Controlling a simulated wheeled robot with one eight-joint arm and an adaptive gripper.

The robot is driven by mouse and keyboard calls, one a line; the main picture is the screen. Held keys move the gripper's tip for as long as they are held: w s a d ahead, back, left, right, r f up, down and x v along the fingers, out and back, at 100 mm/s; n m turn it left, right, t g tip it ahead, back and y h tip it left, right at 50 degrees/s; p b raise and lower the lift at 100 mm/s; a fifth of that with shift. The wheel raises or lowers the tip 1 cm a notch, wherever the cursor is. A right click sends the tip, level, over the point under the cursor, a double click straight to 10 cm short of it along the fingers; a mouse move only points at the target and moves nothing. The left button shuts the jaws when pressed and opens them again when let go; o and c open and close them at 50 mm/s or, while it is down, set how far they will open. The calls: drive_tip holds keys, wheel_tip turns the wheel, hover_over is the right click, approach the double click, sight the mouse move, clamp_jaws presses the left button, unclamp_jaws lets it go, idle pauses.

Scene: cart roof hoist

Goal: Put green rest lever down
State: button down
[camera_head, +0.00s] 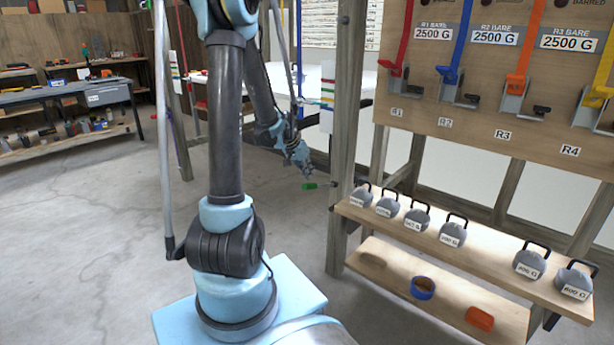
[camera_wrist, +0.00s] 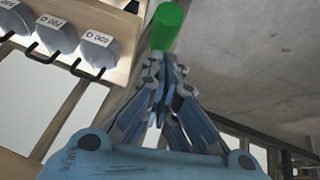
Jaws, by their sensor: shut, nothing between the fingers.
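The green rest lever (camera_head: 309,186) sticks out to the left from the wooden post, roughly level in the head view. Its thin dark rod runs to the post. My gripper (camera_head: 306,173) is just above the lever's green handle, with its fingers pointing down. In the wrist view the green handle (camera_wrist: 167,25) is right beyond the closed fingertips (camera_wrist: 163,60). The fingers are together with nothing between them. I cannot tell whether the fingertips touch the handle.
The wooden post (camera_head: 345,130) stands close right of my gripper. A shelf (camera_head: 480,262) with several grey weights (camera_head: 453,231) is on the right, below a board with coloured levers (camera_head: 455,50). A lower shelf holds a blue ring (camera_head: 423,287). The floor to the left is clear.

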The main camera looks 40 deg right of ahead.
drive_tip(key=w+d+r+v, duration=0.1)
drive_tip(key=d+v, duration=0.1)
drive_tip(key=v, duration=1)
drive_tip(key=s+a+n+t+y, duration=0.1)
drive_tip(key=s+a+n, duration=0.15)
drive_tip(key=a, duration=0.95)
drive_tip(key=s+a+n+t+y, duration=0.1)
drive_tip(key=a+n, duration=0.3)
drive_tip(key=a, duration=0.9)
drive_tip(key=s+a+f+n+y, duration=0.1)
drive_tip(key=s+a+f+n, duration=0.2)
drive_tip(key=s+a, duration=0.3)
drive_tip(key=s+a+f+n+y, duration=0.2)
drive_tip(key=s+a+f+n, duration=0.2)
drive_tip(key=s+a, duration=0.3)
drive_tip(key=a+n, duration=0.1)
drive_tip(key=a, duration=0.3)
drive_tip(key=shift+t+y, duration=0.3)
